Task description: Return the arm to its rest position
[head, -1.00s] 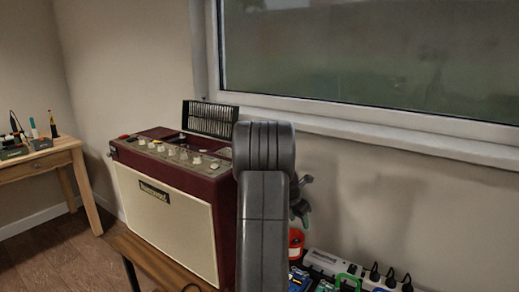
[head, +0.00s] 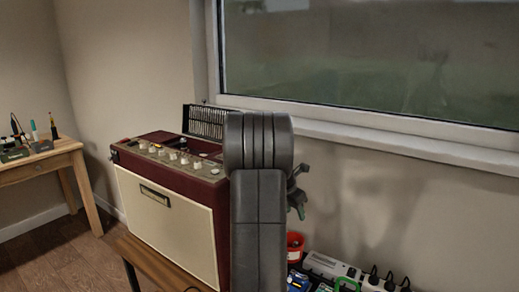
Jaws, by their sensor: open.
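My arm rises in the middle of the head view, with a thick grey upper part in front of the amplifier's right end. My gripper (head: 298,197) shows only in part, just right of the arm and behind it. It is open, and I see nothing between its fingers. It is above the table items, apart from them, in front of the wall below the window.
A dark red amplifier (head: 165,215) with a cream front stands on a wooden table, left of my arm. A red container (head: 295,243) and a power strip (head: 350,272) with plugs lie at lower right. A wooden desk (head: 45,163) with tools stands far left.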

